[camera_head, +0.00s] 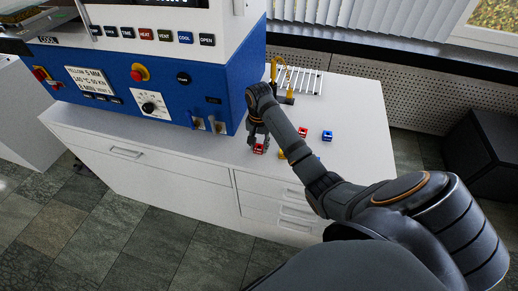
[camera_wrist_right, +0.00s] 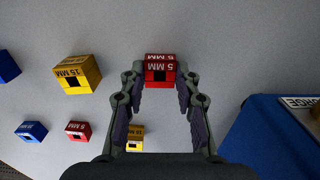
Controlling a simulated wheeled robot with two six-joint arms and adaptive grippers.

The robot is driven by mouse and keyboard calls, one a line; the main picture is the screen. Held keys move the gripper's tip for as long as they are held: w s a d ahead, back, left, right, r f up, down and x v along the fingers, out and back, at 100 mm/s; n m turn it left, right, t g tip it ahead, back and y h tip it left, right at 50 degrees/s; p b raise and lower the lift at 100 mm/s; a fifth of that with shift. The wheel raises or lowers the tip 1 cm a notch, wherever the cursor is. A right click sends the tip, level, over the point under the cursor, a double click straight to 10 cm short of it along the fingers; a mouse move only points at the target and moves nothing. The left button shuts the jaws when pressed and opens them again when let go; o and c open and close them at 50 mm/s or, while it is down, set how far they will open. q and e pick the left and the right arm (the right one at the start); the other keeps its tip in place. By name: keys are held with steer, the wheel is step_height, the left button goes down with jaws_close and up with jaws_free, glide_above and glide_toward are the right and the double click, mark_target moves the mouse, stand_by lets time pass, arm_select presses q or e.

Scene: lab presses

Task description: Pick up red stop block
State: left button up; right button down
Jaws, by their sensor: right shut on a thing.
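A red stop block marked 5 MM (camera_wrist_right: 160,68) is between the fingertips of my right gripper (camera_wrist_right: 160,82) in the wrist view. The fingers are shut on its two sides. In the head view my right gripper (camera_head: 258,138) points down at the white counter, with the red block (camera_head: 258,149) at its tips. I cannot tell whether the block touches the counter. A second, smaller-looking red block (camera_wrist_right: 78,130) lies apart on the counter; it also shows in the head view (camera_head: 302,131). My left gripper is not in view.
Yellow blocks (camera_wrist_right: 80,75) (camera_wrist_right: 135,138) and blue blocks (camera_wrist_right: 32,132) (camera_wrist_right: 8,66) lie around on the counter (camera_head: 352,110). The blue press (camera_head: 180,80) stands close to the left of my right gripper. A white slatted rack (camera_head: 302,80) lies behind it.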

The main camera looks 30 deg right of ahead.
mark_target(258, 149)
steer(key=shift+r, duration=0.25)
step_height(258, 149, up, 2)
steer(key=shift+r, duration=0.1)
steer(key=r+p, duration=0.1)
steer(key=p, duration=0.1)
steer(key=r+p, duration=0.1)
steer(key=shift+s+a+r, duration=0.35)
steer(key=s+a+r+p, duration=0.6)
steer(key=s+a+p, duration=0.2)
steer(key=s+p, duration=0.2)
steer(key=shift+a+r+p, duration=0.2)
steer(key=shift+p, duration=0.25)
